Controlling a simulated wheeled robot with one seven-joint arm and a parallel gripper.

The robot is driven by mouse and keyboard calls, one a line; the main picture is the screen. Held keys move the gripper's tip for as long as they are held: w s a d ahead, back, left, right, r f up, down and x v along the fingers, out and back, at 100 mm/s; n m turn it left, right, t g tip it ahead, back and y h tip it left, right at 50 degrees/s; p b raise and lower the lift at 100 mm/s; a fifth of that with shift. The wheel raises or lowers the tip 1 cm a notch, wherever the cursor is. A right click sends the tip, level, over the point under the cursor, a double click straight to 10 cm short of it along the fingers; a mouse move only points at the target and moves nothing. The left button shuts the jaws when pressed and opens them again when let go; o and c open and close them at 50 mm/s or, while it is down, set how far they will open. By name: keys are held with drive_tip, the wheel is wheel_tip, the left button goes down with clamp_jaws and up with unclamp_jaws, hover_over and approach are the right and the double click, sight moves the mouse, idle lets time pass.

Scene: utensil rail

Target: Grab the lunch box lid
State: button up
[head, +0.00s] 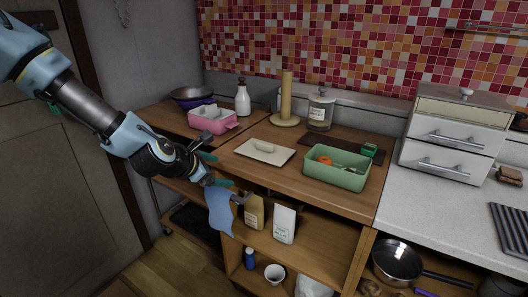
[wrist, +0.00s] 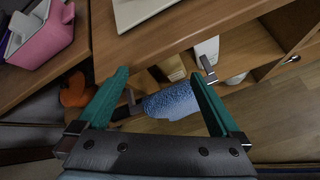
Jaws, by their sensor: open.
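The likely lunch box lid, a flat cream rectangle with a raised handle (head: 250,155), lies on the wooden worktop. Part of a pale flat piece, apparently this lid, shows at the top edge of the wrist view (wrist: 138,12). The green lunch box (head: 334,180) stands open to its right, with an orange item and other things inside. My gripper (head: 216,170) is open and empty, to the left of the lid near the worktop's front edge. In the wrist view its green fingers (wrist: 160,76) are spread apart, and the lid lies beyond them.
A blue cloth (head: 220,208) hangs at the worktop's front, below my gripper; it also shows between the fingers in the wrist view (wrist: 172,102). A pink container (head: 214,121), paper towel stand (head: 287,95) and jar (head: 320,110) stand around the lid. Packets (head: 284,225) sit on the shelf below.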

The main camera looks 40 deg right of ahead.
sight(264, 146)
drive_tip(key=d+r+n+h, duration=0.1)
drive_tip(key=d+n, duration=0.1)
drive_tip(key=s+d+r+n+h, duration=0.1)
drive_tip(key=d+r+n, duration=0.1)
drive_tip(key=d, duration=0.1)
drive_tip(key=d+r+n+t+h, duration=0.1)
drive_tip(key=d+n, duration=0.1)
drive_tip(key=shift+s+d+r, duration=0.3)
drive_tip(key=shift+d+r, duration=0.05)
drive_tip(key=p+x, duration=0.1)
drive_tip(key=x, duration=0.3)
drive_tip(key=shift+d+f, duration=0.1)
drive_tip(key=shift+d, duration=0.25)
drive_tip(key=p+x, duration=0.2)
drive_tip(key=x, duration=0.3)
drive_tip(key=shift+s+d+p, duration=0.15)
drive_tip(key=shift+d+p, duration=0.05)
drive_tip(key=shift+p, duration=0.1)
drive_tip(key=shift+d+f, duration=0.2)
drive_tip(key=shift+d, duration=0.05)
drive_tip(key=shift+c, duration=0.2)
drive_tip(key=c, duration=1.3)
drive_tip(key=shift+o, duration=0.2)
